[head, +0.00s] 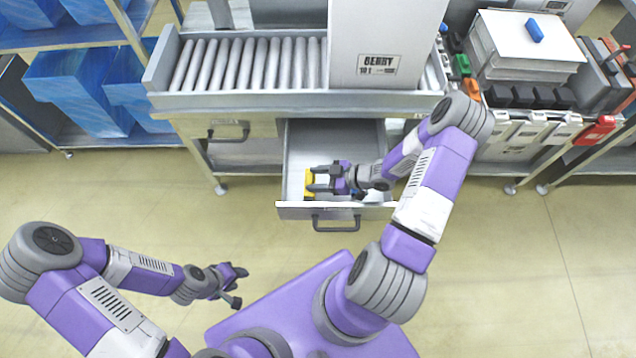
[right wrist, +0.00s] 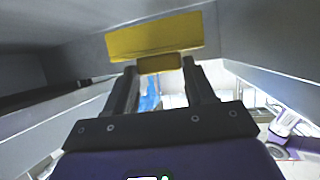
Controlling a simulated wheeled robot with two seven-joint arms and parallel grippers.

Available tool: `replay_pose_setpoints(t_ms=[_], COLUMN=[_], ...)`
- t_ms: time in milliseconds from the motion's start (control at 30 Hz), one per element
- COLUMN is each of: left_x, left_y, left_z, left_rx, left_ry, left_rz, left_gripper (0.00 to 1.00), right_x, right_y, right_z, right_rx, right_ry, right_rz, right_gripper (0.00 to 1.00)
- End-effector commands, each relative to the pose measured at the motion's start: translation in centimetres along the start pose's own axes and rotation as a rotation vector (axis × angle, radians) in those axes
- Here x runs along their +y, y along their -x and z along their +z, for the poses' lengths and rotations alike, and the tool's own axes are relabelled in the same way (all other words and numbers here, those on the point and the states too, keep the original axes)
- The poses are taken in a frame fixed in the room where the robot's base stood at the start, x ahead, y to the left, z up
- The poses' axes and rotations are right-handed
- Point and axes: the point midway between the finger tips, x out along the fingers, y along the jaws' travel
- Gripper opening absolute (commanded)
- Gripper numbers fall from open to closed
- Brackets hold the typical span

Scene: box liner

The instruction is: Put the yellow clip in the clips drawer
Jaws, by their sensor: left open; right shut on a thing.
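The yellow clip (head: 308,184) is inside the open drawer (head: 293,150), near its left wall and front. My right gripper (head: 315,179) reaches into the drawer from the right and is shut on the clip. In the right wrist view the yellow clip (right wrist: 155,38) sits at the tips of the two fingers, with grey drawer walls around it. I cannot tell whether the clip touches the drawer floor. My left gripper (head: 239,287) is open and empty over the floor, left of my base.
The drawer front with its handle (head: 336,224) sticks out below the roller conveyor (head: 250,65). A white box (head: 385,40) stands on the rollers. A closed drawer (head: 228,131) is to the left. Green, orange and red clips (head: 600,128) line the right bench; a blue clip (head: 534,30) lies on a white stack.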

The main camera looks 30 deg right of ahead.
Motion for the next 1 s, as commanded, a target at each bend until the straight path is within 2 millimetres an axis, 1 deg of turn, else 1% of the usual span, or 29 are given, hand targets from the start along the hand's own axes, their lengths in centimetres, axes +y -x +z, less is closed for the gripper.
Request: replay_pose_setpoints(t_ms=[100, 200, 467, 600, 633, 767, 800, 1000], left_x=[-0.3, -0.5, -0.5, -0.6, -0.6, -0.6, -0.6, -0.6], left_y=[-0.8, -1.4, -1.2, -1.6, -1.5, -1.5, -1.5, -1.5], left_z=[0.0, -0.1, -0.1, -0.1, -0.1, -0.1, -0.1, -0.1], left_rx=[0.000, 0.000, 0.000, 0.000, 0.000, 0.000, 0.000, 0.000], left_ry=[0.000, 0.000, 0.000, 0.000, 0.000, 0.000, 0.000, 0.000], left_rz=[0.000, 0.000, 0.000, 0.000, 0.000, 0.000, 0.000, 0.000], left_gripper=[0.42, 0.42, 0.42, 0.42, 0.42, 0.42, 0.42, 0.42], right_x=[0.0, 0.0, 0.0, 0.0, 0.0, 0.0, 0.0, 0.0], right_y=[-0.8, -1.4, -1.4, -1.6, -1.6, -1.6, -1.6, -1.6], right_z=[1.7, 2.9, 2.9, 3.3, 3.3, 3.2, 3.2, 3.2], right_rx=[0.000, 0.001, 0.000, 0.000, 0.000, 0.000, 0.000, 0.000], right_ry=[-0.002, -0.003, 0.000, 0.000, 0.000, 0.000, 0.000, 0.000], right_rz=[0.000, 0.000, 0.001, 0.000, 0.001, 0.001, 0.001, 0.001], right_gripper=[0.25, 0.25, 0.25, 0.25, 0.57, 0.77, 0.80, 0.80])
